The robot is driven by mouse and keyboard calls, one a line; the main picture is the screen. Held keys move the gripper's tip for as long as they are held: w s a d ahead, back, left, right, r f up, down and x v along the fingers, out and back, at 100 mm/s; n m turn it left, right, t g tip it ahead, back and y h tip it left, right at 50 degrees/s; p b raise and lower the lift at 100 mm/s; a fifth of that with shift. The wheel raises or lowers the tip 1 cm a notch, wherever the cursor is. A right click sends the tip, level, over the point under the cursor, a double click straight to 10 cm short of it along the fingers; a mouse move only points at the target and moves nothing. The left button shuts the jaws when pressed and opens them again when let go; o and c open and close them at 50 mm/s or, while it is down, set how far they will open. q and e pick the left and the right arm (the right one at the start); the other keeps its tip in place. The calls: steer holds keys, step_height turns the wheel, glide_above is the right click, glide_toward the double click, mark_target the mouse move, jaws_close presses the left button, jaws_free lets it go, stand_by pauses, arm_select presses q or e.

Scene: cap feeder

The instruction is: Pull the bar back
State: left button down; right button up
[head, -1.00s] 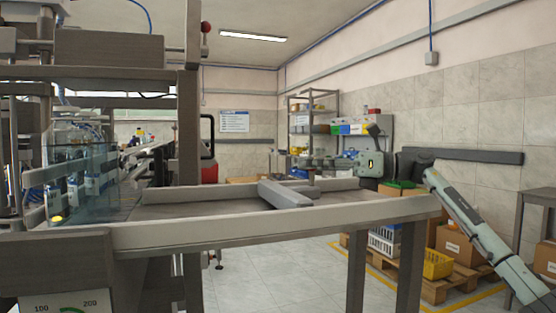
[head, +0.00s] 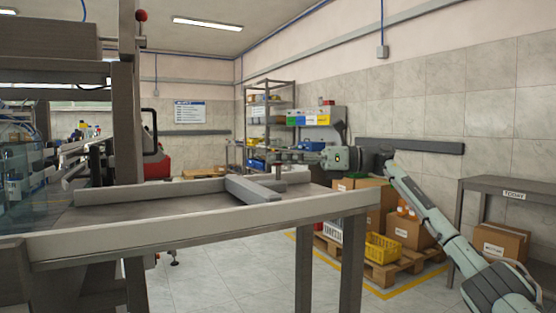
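The bar (head: 252,190) is a grey piece lying across the flat feeder tray (head: 135,239), between its raised side rails. A short upright post (head: 278,174) with a flat top stands at the bar's right end. My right gripper (head: 276,156) reaches in from the right, level, just above and beside the post in the picture. A small gap shows between them, and I see no hold on the bar. The fingers are dark and small, so their opening is unclear. My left gripper is not in view.
Machine uprights and a glass guard (head: 25,165) stand on the left. Shelving (head: 268,110) stands at the back. Boxes and a yellow crate (head: 382,247) sit on a pallet (head: 370,268) at right, near a grey table (head: 510,188). The floor before the tray is clear.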

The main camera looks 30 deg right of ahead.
steer(key=shift+o, duration=0.6)
steer(key=shift+a, duration=0.15)
steer(key=v, duration=1.2)
